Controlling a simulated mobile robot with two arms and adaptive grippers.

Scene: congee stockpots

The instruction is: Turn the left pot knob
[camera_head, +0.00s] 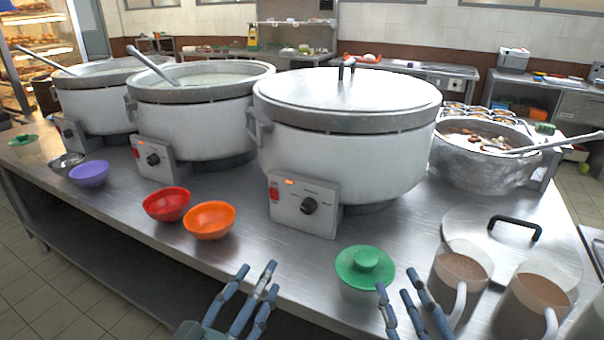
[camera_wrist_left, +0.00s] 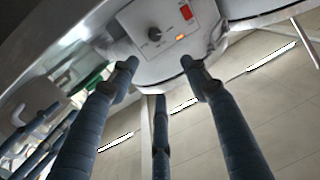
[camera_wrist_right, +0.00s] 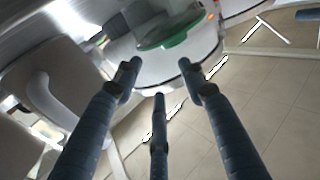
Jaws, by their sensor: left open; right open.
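Three white stockpots stand in a row on the steel counter. The left pot (camera_head: 95,100) is open, with a ladle in it; its control box and dark knob (camera_head: 69,133) are small and partly shaded in the head view. The middle pot (camera_head: 200,110) is open, with its knob (camera_head: 153,159) facing front. The right pot (camera_head: 345,150) is lidded, with a black knob (camera_head: 309,206) and red switch. My left gripper (camera_head: 257,278) is open and empty at the counter's front edge; its wrist view shows a control-box knob (camera_wrist_left: 154,34) ahead, apart from its fingers. My right gripper (camera_head: 400,288) is open, empty, beside the green-lidded cup.
Red (camera_head: 167,204), orange (camera_head: 209,220) and purple (camera_head: 89,173) bowls sit along the front of the counter. A green-lidded cup (camera_head: 364,268) and two brown-filled mugs (camera_head: 458,275) stand front right. A lid with a black handle (camera_head: 515,228) lies behind the mugs.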

